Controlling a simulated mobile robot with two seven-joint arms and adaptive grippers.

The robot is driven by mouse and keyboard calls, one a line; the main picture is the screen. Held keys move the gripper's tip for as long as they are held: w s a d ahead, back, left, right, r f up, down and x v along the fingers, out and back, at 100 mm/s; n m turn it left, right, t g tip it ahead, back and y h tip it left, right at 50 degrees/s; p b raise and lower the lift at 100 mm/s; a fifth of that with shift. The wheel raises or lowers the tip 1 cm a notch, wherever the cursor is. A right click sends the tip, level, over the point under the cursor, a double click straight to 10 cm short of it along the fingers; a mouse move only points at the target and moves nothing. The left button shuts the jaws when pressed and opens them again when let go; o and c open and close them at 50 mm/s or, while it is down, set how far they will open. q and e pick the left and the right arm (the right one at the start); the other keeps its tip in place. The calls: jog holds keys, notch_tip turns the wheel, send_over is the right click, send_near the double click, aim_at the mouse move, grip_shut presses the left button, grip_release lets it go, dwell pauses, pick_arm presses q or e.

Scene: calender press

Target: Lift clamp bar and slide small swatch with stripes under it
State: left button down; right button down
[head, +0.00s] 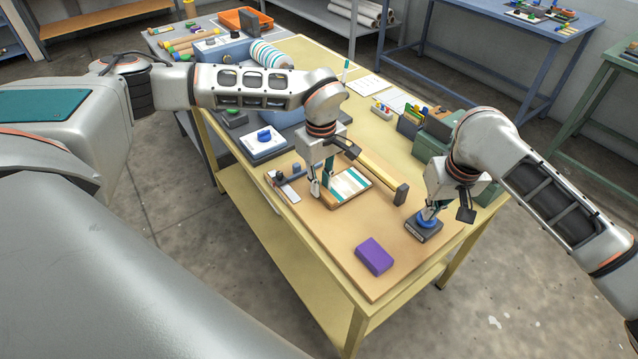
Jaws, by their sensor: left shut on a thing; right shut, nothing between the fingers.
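The swatch with stripes (351,186), pale with teal and tan bands, lies on a tan board. My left gripper (322,188) is low at its left edge, shut on a narrow teal upright piece (329,168). I cannot tell whether this piece belongs to the swatch. A yellow bar (378,175), which looks like the clamp bar, runs behind and right of the swatch to a dark end block (401,194). The gripper and wrist hide its far end.
A purple block (374,256) lies on the front of the board (335,232). A white plate with a blue knob (264,136) stands left of the board. Green boxes (437,139) stand at the right table edge. The board's front left is bare.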

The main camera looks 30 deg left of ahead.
pick_arm(q)
jog(key=shift+w, duration=0.1)
pick_arm(e)
jog(key=shift+s+f, duration=0.15)
jog(key=shift+f, duration=0.1)
pick_arm(q)
jog(key=shift+w+d+f, duration=0.1)
jog(key=shift+w+d, duration=0.2)
jog(key=shift+w, duration=0.35)
jog(key=shift+w+d+f, duration=0.1)
jog(key=shift+w+d, duration=0.2)
jog(key=shift+w, duration=0.35)
jog(key=c, duration=1.9)
grip_release()
jog(key=shift+s+a+r, duration=0.2)
jog(key=shift+s+r, duration=0.25)
jog(key=shift+r, duration=0.55)
jog(key=shift+s+a+r, duration=0.2)
jog(key=shift+s+r, duration=0.3)
jog(key=shift+r, duration=0.5)
jog(key=shift+s+a+r, duration=0.2)
jog(key=shift+s+r, duration=0.25)
jog(key=shift+r, duration=0.55)
jog(key=shift+r, duration=0.15)
pick_arm(e)
jog(key=shift+r, duration=0.1)
